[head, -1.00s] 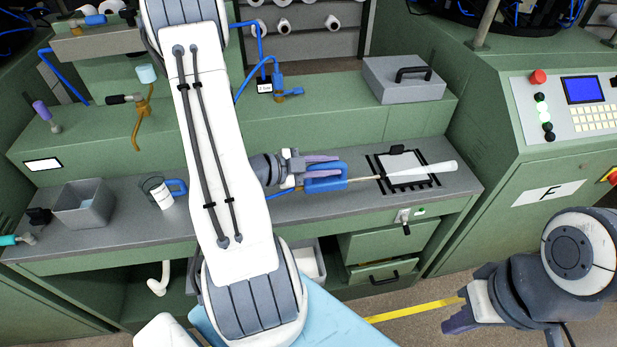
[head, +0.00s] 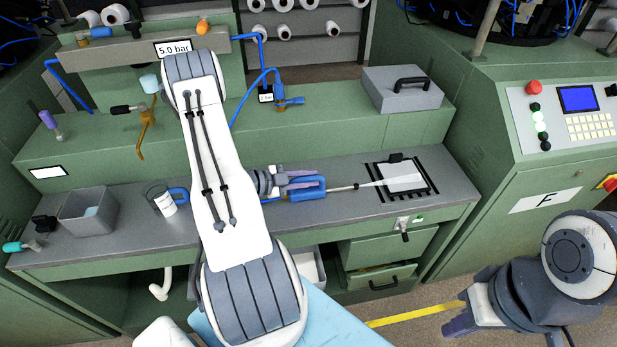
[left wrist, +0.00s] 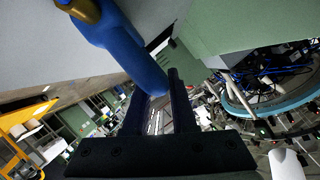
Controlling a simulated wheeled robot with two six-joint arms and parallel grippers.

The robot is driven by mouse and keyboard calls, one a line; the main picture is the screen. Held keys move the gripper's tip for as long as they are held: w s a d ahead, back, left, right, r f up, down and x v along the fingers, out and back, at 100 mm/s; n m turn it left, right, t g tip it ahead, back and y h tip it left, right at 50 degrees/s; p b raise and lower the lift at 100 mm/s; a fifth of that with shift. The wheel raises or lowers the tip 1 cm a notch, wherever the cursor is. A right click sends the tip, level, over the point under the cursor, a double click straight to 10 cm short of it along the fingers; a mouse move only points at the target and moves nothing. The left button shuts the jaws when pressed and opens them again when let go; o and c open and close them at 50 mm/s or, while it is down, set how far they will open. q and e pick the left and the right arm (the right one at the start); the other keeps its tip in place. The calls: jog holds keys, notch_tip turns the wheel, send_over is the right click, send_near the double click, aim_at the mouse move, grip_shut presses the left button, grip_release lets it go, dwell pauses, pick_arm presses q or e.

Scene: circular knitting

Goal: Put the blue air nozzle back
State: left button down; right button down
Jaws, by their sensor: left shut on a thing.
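The blue air nozzle (head: 312,193) is in my left gripper (head: 300,183), over the grey bench in the head view. My left gripper is shut on its blue body. Its thin metal tube points right, and a pale white cone runs from the tip over the dark-framed white pad (head: 404,179). In the left wrist view, the nozzle's blue body (left wrist: 128,48) and a brass-coloured part show at the top, by the fingers (left wrist: 160,105). My right gripper (head: 462,318) is low at the right, away from the bench; its fingers are partly hidden.
A grey case (head: 402,97) sits on the upper ledge.

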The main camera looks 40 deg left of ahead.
pick_arm(q)
jog(key=c, duration=0.7)
grip_release()
jog(key=b+v, duration=0.2)
jog(key=v, duration=1)
